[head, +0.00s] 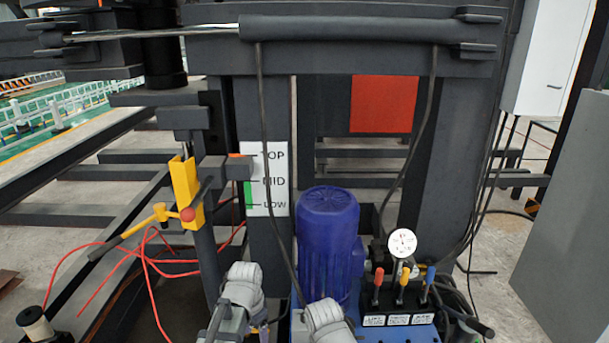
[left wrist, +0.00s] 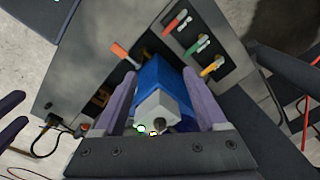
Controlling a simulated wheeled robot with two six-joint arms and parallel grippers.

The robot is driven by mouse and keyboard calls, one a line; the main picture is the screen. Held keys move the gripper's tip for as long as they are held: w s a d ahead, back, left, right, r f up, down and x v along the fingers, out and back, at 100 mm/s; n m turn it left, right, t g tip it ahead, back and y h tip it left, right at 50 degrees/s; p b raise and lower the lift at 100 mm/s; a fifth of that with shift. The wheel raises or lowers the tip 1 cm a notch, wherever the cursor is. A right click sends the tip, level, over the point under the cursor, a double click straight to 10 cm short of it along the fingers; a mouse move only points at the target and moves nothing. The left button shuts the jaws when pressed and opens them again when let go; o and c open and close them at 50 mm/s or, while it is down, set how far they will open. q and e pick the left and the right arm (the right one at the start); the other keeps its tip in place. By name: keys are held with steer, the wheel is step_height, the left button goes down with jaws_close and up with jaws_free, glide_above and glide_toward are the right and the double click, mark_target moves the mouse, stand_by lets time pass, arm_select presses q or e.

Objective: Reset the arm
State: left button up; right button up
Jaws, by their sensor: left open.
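My left gripper (left wrist: 158,76) is open in the left wrist view, with its two purple-grey fingers apart. A blue block with a pale faceted end (left wrist: 163,103) shows between and beyond the fingers. I cannot tell whether they touch it. In the head view only grey arm links of mine (head: 240,290) show at the bottom edge, and the fingers cannot be made out. My right gripper is not clearly seen. Purple-grey pieces at the left edge of the left wrist view cannot be identified.
A blue motor (head: 328,235) stands beside a red, yellow and blue lever bank (head: 398,319) and a round gauge (head: 402,243). A yellow bracket (head: 186,190) and TOP/MID/LOW scale (head: 272,180) are to the left. Red cables (head: 150,265) hang there. Coloured levers (left wrist: 198,46) show in the wrist view.

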arm_select(q)
steer(key=s+a+n, duration=0.4)
steer(key=s+n, duration=0.2)
steer(key=n, duration=0.1)
steer(key=s+d+m+y, duration=0.1)
steer(key=s+d, duration=0.2)
steer(key=d, duration=0.2)
steer(key=s+d+m, duration=0.1)
steer(key=s+d, duration=0.2)
steer(key=d, duration=0.3)
step_height(320, 180, up, 17)
steer(key=p, duration=1.7)
steer(key=shift+s+r+m+g, duration=0.2)
steer(key=shift+m+g, duration=0.1)
steer(key=shift+g, duration=0.1)
